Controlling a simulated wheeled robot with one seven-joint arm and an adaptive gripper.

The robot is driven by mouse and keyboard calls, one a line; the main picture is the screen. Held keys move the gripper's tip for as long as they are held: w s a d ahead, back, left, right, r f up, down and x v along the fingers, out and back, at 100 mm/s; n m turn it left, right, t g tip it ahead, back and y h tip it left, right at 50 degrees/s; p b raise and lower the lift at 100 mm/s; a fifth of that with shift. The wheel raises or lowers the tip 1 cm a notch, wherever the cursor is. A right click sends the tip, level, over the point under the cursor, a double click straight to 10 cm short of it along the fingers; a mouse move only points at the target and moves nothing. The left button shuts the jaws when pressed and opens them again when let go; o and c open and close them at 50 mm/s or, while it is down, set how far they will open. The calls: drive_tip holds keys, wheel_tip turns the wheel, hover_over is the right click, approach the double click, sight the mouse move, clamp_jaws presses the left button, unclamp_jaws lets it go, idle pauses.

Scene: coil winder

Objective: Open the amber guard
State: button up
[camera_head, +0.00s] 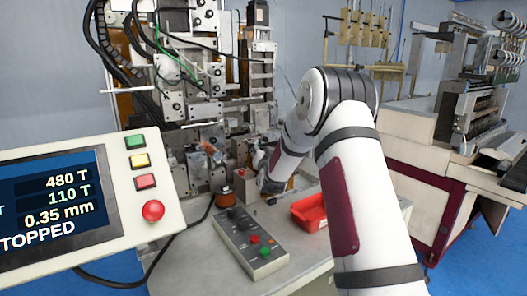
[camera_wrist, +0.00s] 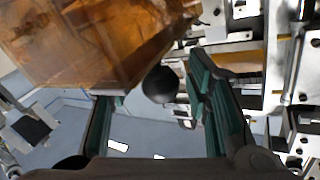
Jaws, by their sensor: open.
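The amber guard (camera_wrist: 90,40) is a see-through orange box filling the upper left of the wrist view, tilted. A round black knob (camera_wrist: 160,84) shows at its lower right corner. My gripper (camera_wrist: 152,92) is open, with its green-padded fingers on either side of the knob in the picture. I cannot tell whether either finger touches it. In the head view my gripper (camera_head: 259,160) is small and partly hidden by my arm, close to the front of the coil winder (camera_head: 195,85). The guard is hard to make out there.
A control box (camera_head: 250,243) with buttons and a red tray (camera_head: 310,212) are on the bench. A display panel (camera_head: 80,205) reading "STOPPED" stands at the left. Metal blocks and rods (camera_wrist: 290,70) crowd the right of the wrist view.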

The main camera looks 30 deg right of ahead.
clamp_jaws()
drive_tip(key=d+b, duration=0.3)
drive_tip(key=d, duration=0.8)
drive_tip(key=shift+w+b, duration=0.2)
drive_tip(key=shift+b, duration=0.15)
unclamp_jaws()
drive_tip(key=shift+s, duration=0.15)
drive_tip(key=v, duration=1.1)
drive_tip(key=shift+s+a, duration=0.2)
drive_tip(key=shift+s, duration=0.15)
drive_tip(key=shift+r, duration=0.1)
